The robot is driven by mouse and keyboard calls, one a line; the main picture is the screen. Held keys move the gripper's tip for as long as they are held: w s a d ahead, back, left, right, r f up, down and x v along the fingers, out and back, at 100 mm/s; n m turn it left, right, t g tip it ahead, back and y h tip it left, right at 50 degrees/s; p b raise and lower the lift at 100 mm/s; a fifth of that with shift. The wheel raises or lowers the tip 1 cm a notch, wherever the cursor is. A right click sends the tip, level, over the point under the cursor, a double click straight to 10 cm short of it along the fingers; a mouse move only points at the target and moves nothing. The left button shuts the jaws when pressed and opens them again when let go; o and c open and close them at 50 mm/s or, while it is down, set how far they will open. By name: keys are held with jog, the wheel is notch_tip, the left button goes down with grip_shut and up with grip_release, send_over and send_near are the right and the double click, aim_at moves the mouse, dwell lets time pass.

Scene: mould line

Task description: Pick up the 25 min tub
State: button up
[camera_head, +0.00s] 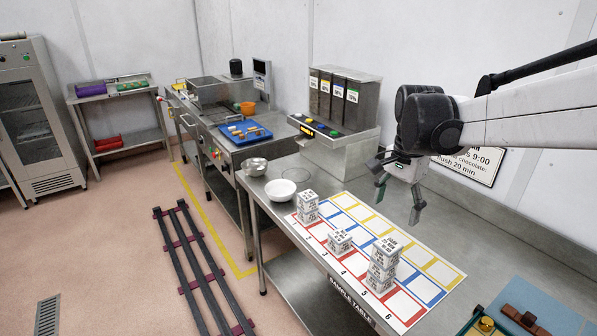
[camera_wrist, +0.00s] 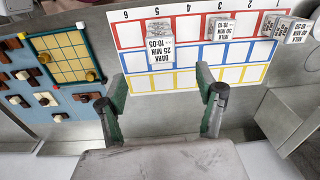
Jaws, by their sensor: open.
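The 25 min tub is a small white box with black print. In the wrist view its top (camera_wrist: 160,42) reads "DARK 25 MIN 10:05", upside down. In the head view it appears as the top box (camera_head: 385,250) of a stack on column 5 of the chart. Another white tub (camera_head: 380,278) sits under it. My gripper (camera_head: 398,198) is open and empty, above the table and behind the stack. In the wrist view my gripper's two green-padded fingers (camera_wrist: 162,95) are spread, with the tub beyond their tips and not between them.
A single tub (camera_head: 340,241) stands on column 3 and a stack of tubs (camera_head: 307,207) on column 1. A white bowl (camera_head: 281,190) and a metal bowl (camera_head: 255,167) stand left of the chart. A dispenser (camera_head: 341,107) is behind. Chocolate boards (camera_head: 526,317) lie at front right.

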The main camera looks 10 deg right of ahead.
aim_at(388, 244)
jog(key=shift+m, duration=0.4)
jog(key=f, duration=0.4)
jog(key=f+p, duration=0.1)
jog(key=f, duration=0.4)
jog(key=w+d+f, duration=0.1)
jog(key=f, duration=0.4)
jog(key=shift+p, duration=0.35)
jog(key=shift+r, duration=0.1)
jog(key=c, duration=1.3)
